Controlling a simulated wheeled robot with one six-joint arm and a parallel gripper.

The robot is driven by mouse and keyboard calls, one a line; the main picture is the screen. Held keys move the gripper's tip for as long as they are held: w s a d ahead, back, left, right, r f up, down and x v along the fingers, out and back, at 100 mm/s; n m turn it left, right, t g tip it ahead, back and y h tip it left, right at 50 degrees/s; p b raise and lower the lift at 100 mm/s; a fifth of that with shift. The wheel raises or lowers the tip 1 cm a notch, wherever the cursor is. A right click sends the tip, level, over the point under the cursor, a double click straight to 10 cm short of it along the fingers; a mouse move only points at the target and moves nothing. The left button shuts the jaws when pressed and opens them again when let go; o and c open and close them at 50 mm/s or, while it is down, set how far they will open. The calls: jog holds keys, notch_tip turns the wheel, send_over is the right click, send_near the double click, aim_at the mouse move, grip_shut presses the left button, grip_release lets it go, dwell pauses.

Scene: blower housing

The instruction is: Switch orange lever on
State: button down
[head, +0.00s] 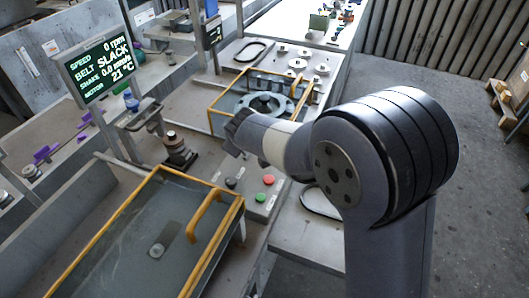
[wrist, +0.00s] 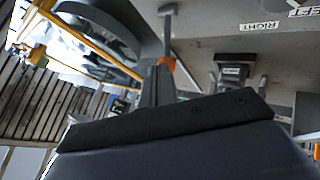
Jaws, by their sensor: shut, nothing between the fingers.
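In the wrist view, an orange piece (wrist: 166,62), which looks like part of the orange lever, shows by a thin grey rod (wrist: 168,32) that runs up to the grey panel. My gripper (wrist: 160,80) is shut and empty, its fingertips close by the orange piece. I cannot tell whether they touch. In the head view, my gripper (head: 236,130) is at the near edge of the yellow-framed blower housing (head: 262,104). I cannot make out the lever there; my gripper and arm may hide it. The lever's position is unclear.
A green button (head: 260,197), a red button (head: 268,180) and a black knob (head: 231,183) sit near my forearm. A yellow-framed clear cover (head: 150,240) lies in front. A screen (head: 100,68) reads 0 rpm and belt slack. A "RIGHT" label (wrist: 260,27) marks the panel.

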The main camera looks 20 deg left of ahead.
jog(key=shift+r, duration=0.1)
jog(key=shift+r+p, duration=0.55)
jog(key=shift+r, duration=0.15)
jog(key=a+r+v, duration=0.1)
jog(key=a+v, duration=0.1)
jog(key=v, duration=1.1)
jog(key=shift+s+r, duration=0.25)
jog(key=shift+r, duration=0.05)
